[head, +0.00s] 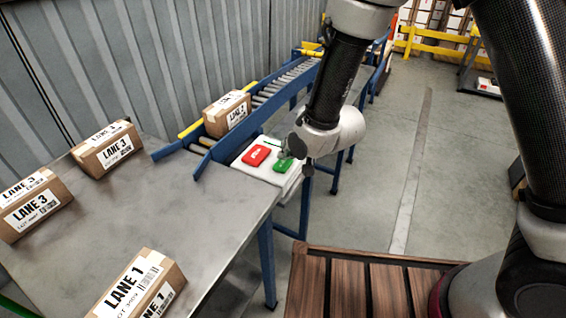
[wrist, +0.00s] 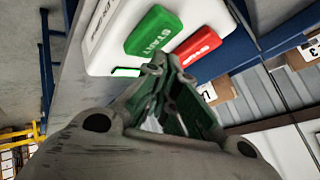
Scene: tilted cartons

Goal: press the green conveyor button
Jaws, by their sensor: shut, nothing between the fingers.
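The green button (head: 283,165) sits on a white control box (head: 262,180) at the table's far right corner, to the right of a red button (head: 257,155). In the wrist view the green button (wrist: 154,30) reads START, with the red button (wrist: 198,46) beside it. My gripper (wrist: 163,62) is shut and empty, its fingertips close to the lower edge of the green button. I cannot tell whether they touch it. In the head view my wrist covers most of the gripper and is just right of the box.
A roller conveyor (head: 283,82) with blue rails runs away behind the box, a carton (head: 228,113) at its near end. The metal table (head: 165,215) carries several cartons, including a LANE 1 carton (head: 140,285) in front. Open floor (head: 380,150) lies to the right.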

